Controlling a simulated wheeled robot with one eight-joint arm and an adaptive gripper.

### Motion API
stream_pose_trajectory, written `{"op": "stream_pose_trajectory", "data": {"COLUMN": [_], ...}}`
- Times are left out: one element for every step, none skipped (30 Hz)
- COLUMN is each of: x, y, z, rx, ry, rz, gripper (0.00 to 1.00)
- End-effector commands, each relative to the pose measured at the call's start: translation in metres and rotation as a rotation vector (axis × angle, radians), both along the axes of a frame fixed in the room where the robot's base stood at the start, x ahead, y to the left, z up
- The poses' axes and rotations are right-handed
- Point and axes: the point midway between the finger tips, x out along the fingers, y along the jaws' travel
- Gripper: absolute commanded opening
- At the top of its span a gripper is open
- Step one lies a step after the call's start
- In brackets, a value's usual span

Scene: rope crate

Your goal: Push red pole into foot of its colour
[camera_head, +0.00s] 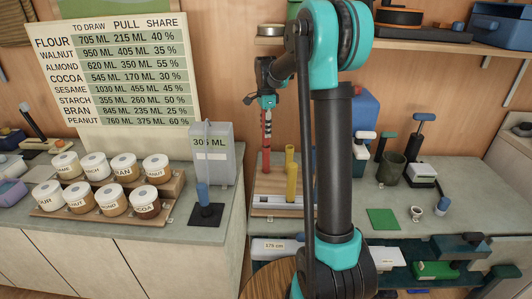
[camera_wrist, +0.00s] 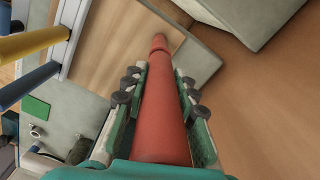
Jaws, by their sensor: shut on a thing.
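My gripper (camera_head: 267,101) is shut on the red pole (camera_head: 266,145), which hangs upright below it near the back wall. In the wrist view the red pole (camera_wrist: 162,115) runs between both fingers of my gripper (camera_wrist: 160,88), and its far end points at a tan wooden board (camera_wrist: 118,38). Whether the pole's lower end touches the board I cannot tell. A red foot cannot be made out. A white rail (camera_head: 278,199) lies on the board's near side, with yellow poles (camera_head: 292,182) standing by it.
A grey container (camera_head: 212,150) marked 305 ML stands left of the pole. A blue-handled tool on a dark base (camera_head: 206,215) stands before it. My arm hides part of the bench.

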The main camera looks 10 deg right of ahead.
Motion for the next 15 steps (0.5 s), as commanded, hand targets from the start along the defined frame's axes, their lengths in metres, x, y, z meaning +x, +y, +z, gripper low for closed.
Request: {"op": "stream_pose_trajectory", "data": {"x": [0.0000,0.0000,0.0001,0.0001,0.0001,0.0001,0.0001,0.0001,0.0001,0.0001,0.0001,0.0001,0.0001,0.0001,0.0001], "y": [0.0000,0.0000,0.0000,0.0000,0.0000,0.0000,0.0000,0.0000,0.0000,0.0000,0.0000,0.0000,0.0000,0.0000,0.0000], "z": [-0.0006,-0.0010,-0.0014,-0.0018,-0.0021,-0.0025,-0.0029,-0.0032,-0.0036,-0.0039,-0.0042,-0.0047,-0.0050,-0.0053,-0.0057], "rx": [0.000,0.000,0.000,0.000,0.000,0.000,0.000,0.000,0.000,0.000,0.000,0.000,0.000,0.000,0.000], "ry": [0.000,0.000,0.000,0.000,0.000,0.000,0.000,0.000,0.000,0.000,0.000,0.000,0.000,0.000,0.000], "rz": [0.000,0.000,0.000,0.000,0.000,0.000,0.000,0.000,0.000,0.000,0.000,0.000,0.000,0.000,0.000], "gripper": [0.00,0.00,0.00,0.00,0.00,0.00,0.00,0.00,0.00,0.00,0.00,0.00,0.00,0.00,0.00]}}
